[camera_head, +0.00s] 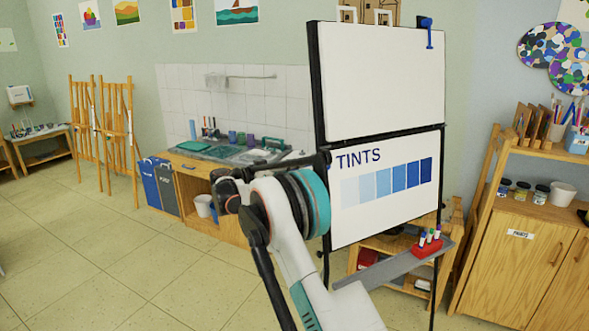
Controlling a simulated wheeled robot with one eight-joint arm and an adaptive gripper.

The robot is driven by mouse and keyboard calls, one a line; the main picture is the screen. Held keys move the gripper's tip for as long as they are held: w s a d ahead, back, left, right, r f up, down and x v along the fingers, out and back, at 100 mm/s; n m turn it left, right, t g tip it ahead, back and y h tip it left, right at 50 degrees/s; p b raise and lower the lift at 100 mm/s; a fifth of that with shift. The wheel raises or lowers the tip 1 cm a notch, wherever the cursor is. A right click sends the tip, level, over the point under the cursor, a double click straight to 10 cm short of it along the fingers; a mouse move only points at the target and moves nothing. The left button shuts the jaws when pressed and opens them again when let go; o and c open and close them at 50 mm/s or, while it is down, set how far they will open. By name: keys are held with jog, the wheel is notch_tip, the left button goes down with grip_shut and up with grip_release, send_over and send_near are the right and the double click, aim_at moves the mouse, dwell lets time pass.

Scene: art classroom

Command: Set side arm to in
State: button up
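A flip-chart easel (380,85) stands right of centre, with a blank upper sheet and a lower "TINTS" sheet (385,185) of blue swatches. A blue clip or knob (428,30) hangs at its top right edge. A dark bar (290,165) shows between the easel's left frame and my gripper; I cannot tell whether it is the side arm or touches my gripper. My gripper (227,188) is left of the easel's left edge, in front of the sink counter. Its fingers are dark and partly hidden by my wrist, so their opening is unclear.
A grey tray (385,268) with a red marker holder (427,246) juts from the easel's base. A wooden cabinet (525,255) with jars stands at right. The tiled floor at left is clear.

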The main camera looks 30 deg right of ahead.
jog(key=a, duration=1.1)
jog(key=shift+a, duration=0.3)
jog(key=shift+s, duration=0.1)
jog(key=d+m, duration=0.1)
jog(key=d, duration=0.2)
jog(key=d+m+b, duration=0.1)
jog(key=d+m, duration=0.1)
jog(key=d, duration=0.2)
jog(key=d+m, duration=0.1)
jog(key=d, duration=0.3)
jog(key=shift+d, duration=0.15)
grip_shut()
jog(key=shift+d, duration=2.05)
